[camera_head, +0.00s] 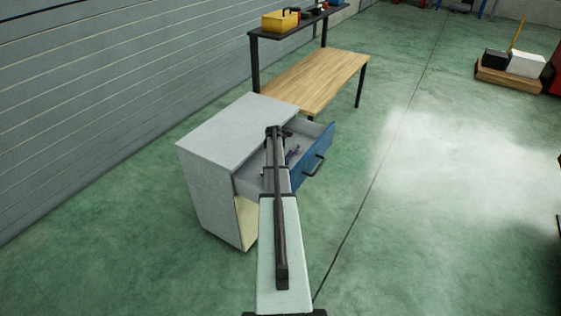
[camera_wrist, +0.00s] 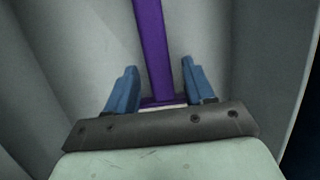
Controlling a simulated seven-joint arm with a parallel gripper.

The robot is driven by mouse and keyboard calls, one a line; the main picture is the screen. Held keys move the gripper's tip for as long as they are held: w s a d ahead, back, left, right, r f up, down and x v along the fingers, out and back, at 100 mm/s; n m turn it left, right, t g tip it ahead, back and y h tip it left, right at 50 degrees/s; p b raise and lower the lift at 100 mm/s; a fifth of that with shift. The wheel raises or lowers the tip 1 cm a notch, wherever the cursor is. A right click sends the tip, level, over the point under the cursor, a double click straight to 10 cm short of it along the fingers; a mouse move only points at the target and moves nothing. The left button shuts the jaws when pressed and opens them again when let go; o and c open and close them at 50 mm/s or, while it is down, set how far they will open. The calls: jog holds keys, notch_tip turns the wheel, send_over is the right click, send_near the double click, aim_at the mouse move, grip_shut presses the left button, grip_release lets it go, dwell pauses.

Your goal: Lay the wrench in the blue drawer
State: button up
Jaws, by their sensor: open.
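The blue-fronted drawer (camera_head: 318,157) is pulled out of a grey cabinet (camera_head: 230,128) in the head view. The wrench (camera_wrist: 153,50) shows in the wrist view as a purple bar, lying inside the pale grey drawer (camera_wrist: 230,45). In the head view a small purple part of the wrench (camera_head: 292,155) shows in the drawer beside my arm. My gripper (camera_wrist: 158,80) is open in the drawer, its two blue fingers apart on either side of the wrench, with gaps between. The wrench's near end is partly hidden by the gripper's body.
A wooden workbench (camera_head: 312,80) stands behind the cabinet, with a dark shelf (camera_head: 290,32) holding a yellow toolbox (camera_head: 280,20). The drawer walls stand close around my gripper.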

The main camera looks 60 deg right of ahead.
jog(key=v, duration=1.2)
jog(key=shift+r, duration=0.15)
jog(key=shift+c, duration=0.3)
dwell(0.7)
